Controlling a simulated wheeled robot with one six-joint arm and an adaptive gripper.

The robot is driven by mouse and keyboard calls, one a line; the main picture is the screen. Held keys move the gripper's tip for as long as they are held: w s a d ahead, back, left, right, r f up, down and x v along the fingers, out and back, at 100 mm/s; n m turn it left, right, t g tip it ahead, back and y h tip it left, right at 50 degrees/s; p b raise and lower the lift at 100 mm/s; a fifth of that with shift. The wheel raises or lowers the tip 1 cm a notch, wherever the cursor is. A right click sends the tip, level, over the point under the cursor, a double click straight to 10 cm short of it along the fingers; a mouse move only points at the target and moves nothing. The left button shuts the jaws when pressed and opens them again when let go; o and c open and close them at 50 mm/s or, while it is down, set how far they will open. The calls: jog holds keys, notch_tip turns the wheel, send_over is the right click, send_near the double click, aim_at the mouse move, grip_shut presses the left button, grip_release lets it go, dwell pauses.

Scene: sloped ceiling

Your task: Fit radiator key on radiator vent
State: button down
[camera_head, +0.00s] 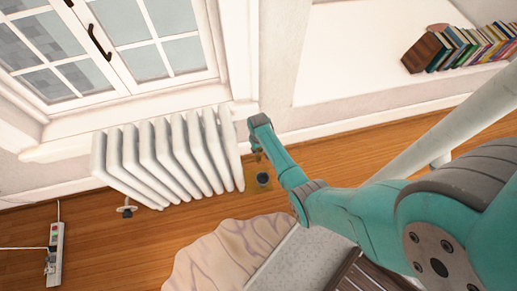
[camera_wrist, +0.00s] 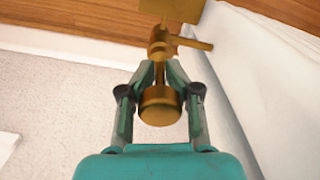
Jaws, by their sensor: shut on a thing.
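My gripper (camera_wrist: 161,75) is shut on a brass-coloured radiator key, whose round knob (camera_wrist: 160,107) shows between the fingers. Beyond the fingertips is a brass fitting with a side stem (camera_wrist: 194,43) pointing right towards the white radiator (camera_wrist: 245,65); it looks like the radiator vent. Key and fitting line up in the picture, but I cannot tell whether they touch or are joined. In the head view my gripper (camera_head: 256,147) is at the right end of the radiator (camera_head: 165,152), and the brass parts there are small and partly hidden.
A tan square mat (camera_head: 254,199) with a dark cup (camera_head: 263,179) lies on the wooden floor below. A valve (camera_head: 126,210) sits at the radiator's lower left. A power strip (camera_head: 56,250) is at far left. A crumpled cloth (camera_head: 215,262) lies in front.

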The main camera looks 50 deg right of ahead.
jog(key=c, duration=0.7)
grip_release()
jog(key=shift+r, duration=0.1)
notch_tip(320, 180, up, 12)
jog(key=shift+f, duration=0.1)
